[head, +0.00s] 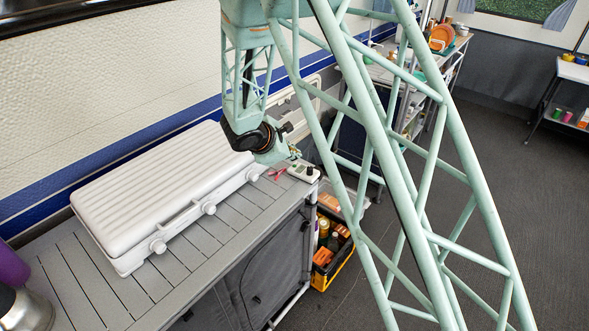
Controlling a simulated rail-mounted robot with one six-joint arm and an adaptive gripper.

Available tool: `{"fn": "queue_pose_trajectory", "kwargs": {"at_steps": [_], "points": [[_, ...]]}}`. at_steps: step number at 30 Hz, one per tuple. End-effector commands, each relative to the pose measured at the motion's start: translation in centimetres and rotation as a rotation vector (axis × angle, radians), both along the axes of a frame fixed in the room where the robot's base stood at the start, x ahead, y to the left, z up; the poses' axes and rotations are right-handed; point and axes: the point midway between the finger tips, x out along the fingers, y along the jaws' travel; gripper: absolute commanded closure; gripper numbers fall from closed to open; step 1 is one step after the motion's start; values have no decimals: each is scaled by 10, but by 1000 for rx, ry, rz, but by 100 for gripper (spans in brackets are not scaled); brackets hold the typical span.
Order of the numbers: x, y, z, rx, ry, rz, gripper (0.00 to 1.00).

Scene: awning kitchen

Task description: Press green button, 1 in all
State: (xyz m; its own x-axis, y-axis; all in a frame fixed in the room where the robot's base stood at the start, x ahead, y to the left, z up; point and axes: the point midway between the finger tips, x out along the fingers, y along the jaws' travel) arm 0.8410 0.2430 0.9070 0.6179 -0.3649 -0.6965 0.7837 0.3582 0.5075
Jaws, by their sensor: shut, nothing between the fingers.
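My gripper (293,153) is at the end of my pale green lattice arm, over the far right end of the slatted grey table (230,257). It is small and partly hidden by my wrist; its fingers look shut and empty. A small pale box (299,169) with a dark round part on top lies on the table's right end, just below and right of my gripper in the picture. I cannot tell whether they touch. No green button can be made out clearly; it may be hidden or too small to see.
A closed white ribbed grill-like case (160,190) with knobs fills much of the table. A small pink-red item (276,174) lies beside the pale box. A metal pot (22,309) stands at the lower left. A yellow crate (326,273) of goods stands on the floor beside the table.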

Motion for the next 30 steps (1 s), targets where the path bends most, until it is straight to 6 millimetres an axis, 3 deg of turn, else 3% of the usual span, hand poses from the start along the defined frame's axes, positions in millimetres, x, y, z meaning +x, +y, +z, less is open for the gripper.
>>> {"fn": "queue_pose_trajectory", "kwargs": {"at_steps": [9, 30], "points": [[0, 0, -13, 0, 0, 0, 100], [0, 0, -15, 0, 0, 0, 100]]}}
